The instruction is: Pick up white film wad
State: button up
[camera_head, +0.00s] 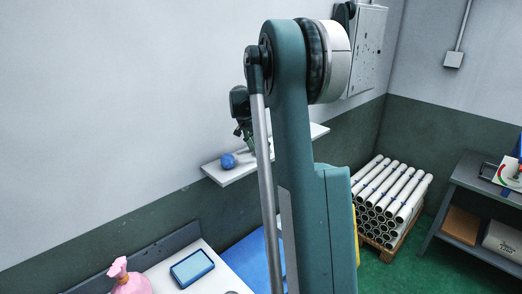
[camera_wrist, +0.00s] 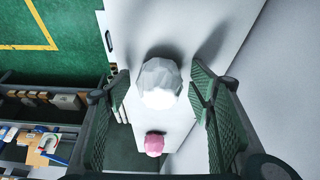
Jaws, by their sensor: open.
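The white film wad (camera_wrist: 160,84) is a pale, faceted lump in the middle of the wrist view, on or over the white wall shelf (camera_wrist: 185,25). My gripper (camera_wrist: 158,72) is open, with one green ribbed finger on each side of the wad. Gaps show between the wad and both fingers. In the head view my gripper (camera_head: 242,118) points down over the wall shelf (camera_head: 215,172); the white wad cannot be made out clearly there.
A blue ball (camera_head: 228,161) sits near the shelf's left end. A pink lump (camera_wrist: 154,144) is below the white wad in the wrist view. The wall runs behind the shelf.

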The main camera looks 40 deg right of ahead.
aim_at(260, 142)
jog(key=c, duration=0.9)
jog(key=shift+o, duration=0.2)
jog(key=shift+r+b, duration=0.4)
jog(key=shift+r, duration=4.6)
